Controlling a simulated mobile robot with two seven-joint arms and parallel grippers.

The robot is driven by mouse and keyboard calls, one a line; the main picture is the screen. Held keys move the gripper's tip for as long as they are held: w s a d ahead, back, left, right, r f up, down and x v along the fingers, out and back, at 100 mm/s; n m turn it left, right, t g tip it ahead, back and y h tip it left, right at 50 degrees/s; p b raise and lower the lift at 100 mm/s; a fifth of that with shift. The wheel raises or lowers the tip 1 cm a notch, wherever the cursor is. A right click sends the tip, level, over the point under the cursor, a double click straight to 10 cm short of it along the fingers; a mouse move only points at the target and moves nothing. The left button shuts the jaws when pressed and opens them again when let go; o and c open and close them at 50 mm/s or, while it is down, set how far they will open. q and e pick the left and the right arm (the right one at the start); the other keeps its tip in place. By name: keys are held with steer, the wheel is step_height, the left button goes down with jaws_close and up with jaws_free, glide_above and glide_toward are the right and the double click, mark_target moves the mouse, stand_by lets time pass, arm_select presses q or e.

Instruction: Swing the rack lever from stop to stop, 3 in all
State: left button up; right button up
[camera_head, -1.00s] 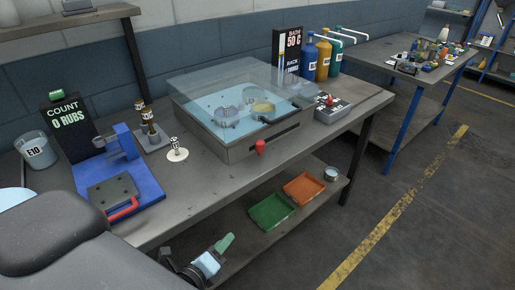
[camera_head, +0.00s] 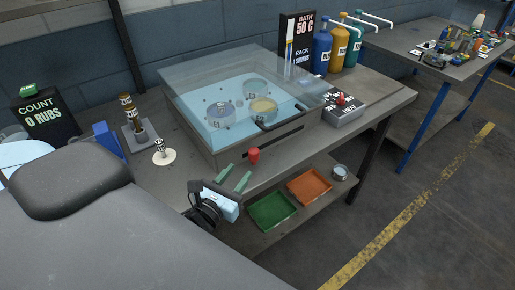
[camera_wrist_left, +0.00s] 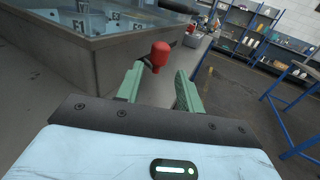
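The rack lever has a red knob (camera_head: 254,155) at the front wall of the bath (camera_head: 225,160), near the left part of a dark slot. In the left wrist view the red knob (camera_wrist_left: 159,54) stands between and beyond the green fingertips, with a gap on the right. My left gripper (camera_head: 236,176) is open just in front of and below the knob; it also shows in the left wrist view (camera_wrist_left: 160,85). I cannot tell whether a finger touches the lever. The bath holds several round pots under a clear lid. My right gripper is not in view.
A sign (camera_head: 297,45) behind the bath reads BATH 50 C and a rack count. A heat control box (camera_head: 344,110) stands right of the bath. Green (camera_head: 272,211) and orange (camera_head: 309,186) trays lie on the lower shelf. A white disc (camera_head: 164,157) stands left.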

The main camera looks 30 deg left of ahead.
mark_target(251, 157)
arm_select(q)
steer(key=shift+s, duration=0.1)
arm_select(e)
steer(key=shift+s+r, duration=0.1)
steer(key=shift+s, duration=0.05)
arm_select(q)
steer(key=shift+w+r, duration=0.15)
steer(key=shift+w, duration=0.2)
steer(key=w, duration=0.2)
steer(key=w+p, duration=0.1)
steer(key=w, duration=0.2)
steer(key=shift+w+a, duration=0.25)
steer(key=shift+w, duration=0.7)
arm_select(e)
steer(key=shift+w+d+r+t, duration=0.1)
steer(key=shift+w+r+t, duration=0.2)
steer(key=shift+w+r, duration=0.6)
arm_select(q)
jaws_close()
